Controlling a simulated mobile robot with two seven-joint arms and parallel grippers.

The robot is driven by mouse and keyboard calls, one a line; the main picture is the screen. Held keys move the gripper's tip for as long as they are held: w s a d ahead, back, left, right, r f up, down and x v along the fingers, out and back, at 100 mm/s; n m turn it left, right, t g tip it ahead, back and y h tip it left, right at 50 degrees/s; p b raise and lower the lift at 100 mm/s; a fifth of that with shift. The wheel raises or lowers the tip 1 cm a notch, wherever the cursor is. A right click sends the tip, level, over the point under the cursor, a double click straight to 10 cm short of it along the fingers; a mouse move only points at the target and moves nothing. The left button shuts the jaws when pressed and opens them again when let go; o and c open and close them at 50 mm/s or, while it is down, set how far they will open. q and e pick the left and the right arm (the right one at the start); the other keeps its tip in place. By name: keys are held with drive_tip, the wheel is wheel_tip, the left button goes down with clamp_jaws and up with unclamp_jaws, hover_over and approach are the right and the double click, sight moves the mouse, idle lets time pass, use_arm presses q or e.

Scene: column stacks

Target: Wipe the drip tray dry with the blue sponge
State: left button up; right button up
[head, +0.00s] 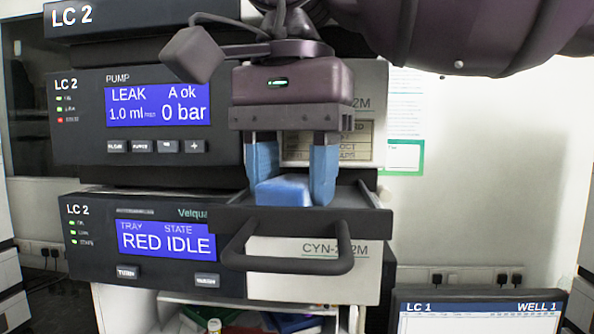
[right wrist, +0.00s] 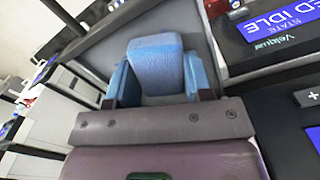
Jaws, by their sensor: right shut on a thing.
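The blue sponge (head: 284,190) is held between the two blue fingers of my right gripper (head: 293,178). It also shows in the right wrist view (right wrist: 156,65), between the fingertips. The gripper points down over the dark drip tray (head: 352,196), which sticks out of the lower LC 2 unit and has a black bar handle (head: 290,262) in front. The sponge is low at the tray; whether it touches the tray floor I cannot tell. The tray's grey inside (right wrist: 203,62) shows around the sponge in the right wrist view. Any liquid there is not discernible. My left gripper is out of view.
The pump unit (head: 150,150) stands above the tray and shows "LEAK". The lower unit's screen (head: 166,241) reads "RED IDLE". Below is a shelf with several items. An LC 1 screen (head: 480,312) stands at the lower right. The wall area right of the stack is open.

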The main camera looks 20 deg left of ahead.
drive_tip(key=shift+w+d+r, duration=0.1)
drive_tip(key=shift+w+d, duration=0.1)
drive_tip(key=shift+d, duration=0.4)
drive_tip(key=shift+w+d, duration=0.15)
drive_tip(key=shift+d, duration=0.4)
drive_tip(key=shift+s+a, duration=0.2)
drive_tip(key=shift+a, duration=0.45)
drive_tip(key=shift+s+a, duration=0.15)
drive_tip(key=shift+a, duration=0.5)
drive_tip(key=shift+d, duration=0.15)
drive_tip(key=shift+d, duration=0.1)
drive_tip(key=shift+w+d+f, duration=0.1)
drive_tip(key=shift+w+d, duration=0.05)
drive_tip(key=shift+d, duration=0.35)
drive_tip(key=shift+w+d+f, duration=0.1)
drive_tip(key=shift+w+d, duration=0.05)
drive_tip(key=shift+d, duration=0.3)
drive_tip(key=shift+a, duration=0.1)
